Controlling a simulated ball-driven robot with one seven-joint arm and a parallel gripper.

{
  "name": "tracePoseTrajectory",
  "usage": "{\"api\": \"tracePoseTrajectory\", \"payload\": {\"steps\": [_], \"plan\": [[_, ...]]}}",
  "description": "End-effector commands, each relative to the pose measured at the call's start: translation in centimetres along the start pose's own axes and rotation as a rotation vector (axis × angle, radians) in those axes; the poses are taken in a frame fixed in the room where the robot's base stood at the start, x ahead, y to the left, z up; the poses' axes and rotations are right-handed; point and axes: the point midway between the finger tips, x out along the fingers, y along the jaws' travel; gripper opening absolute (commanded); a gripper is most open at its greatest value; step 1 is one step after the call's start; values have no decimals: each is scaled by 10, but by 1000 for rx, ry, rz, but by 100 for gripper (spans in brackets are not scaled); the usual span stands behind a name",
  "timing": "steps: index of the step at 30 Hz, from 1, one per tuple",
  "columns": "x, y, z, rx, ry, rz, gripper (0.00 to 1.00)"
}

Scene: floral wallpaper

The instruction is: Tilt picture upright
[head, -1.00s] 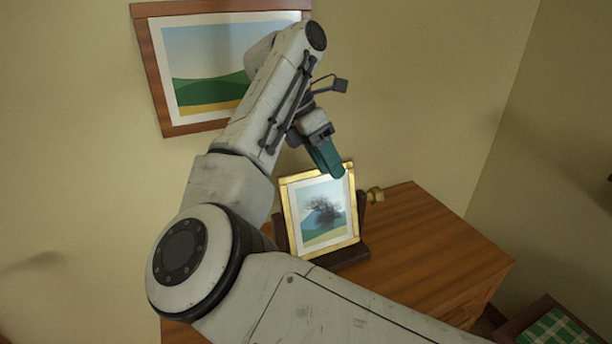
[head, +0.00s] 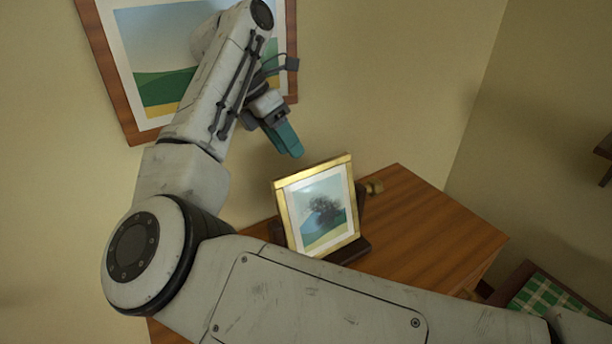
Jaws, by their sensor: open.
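A small gold-framed picture (head: 282,212) of a dark tree stands on a dark wooden stand (head: 349,252) on the table. Its frame appears slanted in the view; how far it leans forward or back is hard to tell. A brass knob (head: 375,187) shows at the right of the stand. My gripper (head: 292,150), with teal fingers, is open and empty, just above the frame's upper left edge. A small gap shows between fingertips and frame. My arm's lower link hides the stand's left and front part.
The wooden table (head: 430,225) is bare to the right of the stand. A large wood-framed landscape (head: 115,85) hangs on the wall behind my arm. A green checked cloth seat (head: 550,300) is at the lower right. A wooden shelf edge (head: 604,150) shows at the right.

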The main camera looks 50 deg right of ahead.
Motion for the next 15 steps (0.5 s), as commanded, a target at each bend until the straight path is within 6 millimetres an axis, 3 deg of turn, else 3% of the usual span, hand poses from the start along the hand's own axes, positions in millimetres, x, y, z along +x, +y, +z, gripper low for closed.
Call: {"api": "tracePoseTrajectory", "payload": {"steps": [15], "plan": [[84, -1, 0, 1, -1, -2, 45]]}}
